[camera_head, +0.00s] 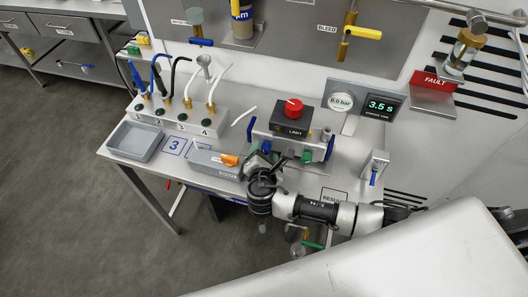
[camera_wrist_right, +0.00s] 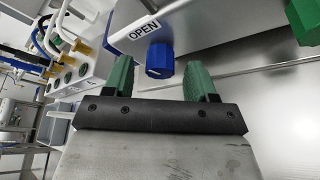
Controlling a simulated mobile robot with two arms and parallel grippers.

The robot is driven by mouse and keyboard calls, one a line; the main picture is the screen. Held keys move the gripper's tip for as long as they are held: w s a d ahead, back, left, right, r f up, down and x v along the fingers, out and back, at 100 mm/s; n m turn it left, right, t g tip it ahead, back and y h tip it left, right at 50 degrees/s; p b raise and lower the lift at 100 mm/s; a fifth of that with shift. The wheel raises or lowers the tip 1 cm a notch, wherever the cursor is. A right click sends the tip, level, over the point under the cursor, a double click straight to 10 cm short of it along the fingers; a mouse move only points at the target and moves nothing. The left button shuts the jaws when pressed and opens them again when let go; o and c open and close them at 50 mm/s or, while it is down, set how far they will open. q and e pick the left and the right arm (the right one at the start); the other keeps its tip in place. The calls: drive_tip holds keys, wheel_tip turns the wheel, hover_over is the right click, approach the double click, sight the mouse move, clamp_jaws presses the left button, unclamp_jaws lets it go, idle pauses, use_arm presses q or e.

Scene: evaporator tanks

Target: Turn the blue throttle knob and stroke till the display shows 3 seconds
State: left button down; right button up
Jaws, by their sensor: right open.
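The blue throttle knob (camera_wrist_right: 159,60) sits on the underside of a light block, beside an OPEN label (camera_wrist_right: 143,28). In the right wrist view it shows between and beyond the two green fingers of my right gripper (camera_wrist_right: 160,74), with clear gaps on both sides. In the head view my right gripper (camera_head: 263,158) is at the front of the throttle block and partly hides it. The display (camera_head: 380,105) reads 3.5 s. My left gripper is not in view.
A green knob (camera_wrist_right: 303,20) is right of the blue knob. A red knob (camera_head: 293,108) stands on the LIMIT box. A grey tray (camera_head: 137,141) and numbered hoses are further left. A gauge (camera_head: 341,102) reads 0.0 bar.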

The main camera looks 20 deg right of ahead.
drive_tip(key=shift+w, duration=0.15)
drive_tip(key=shift+c, duration=0.5)
drive_tip(key=c, duration=0.8)
drive_tip(key=m+b, duration=0.1)
drive_tip(key=b, duration=0.1)
drive_tip(key=f+m+t+y+b, duration=0.1)
drive_tip(key=m+b, duration=0.1)
drive_tip(key=b, duration=0.1)
drive_tip(key=shift+d+t, duration=0.1)
drive_tip(key=shift+t, duration=0.2)
drive_tip(key=shift+r+m+b, duration=0.35)
drive_tip(key=shift+m+b, duration=0.05)
drive_tip(key=o, duration=0.9)
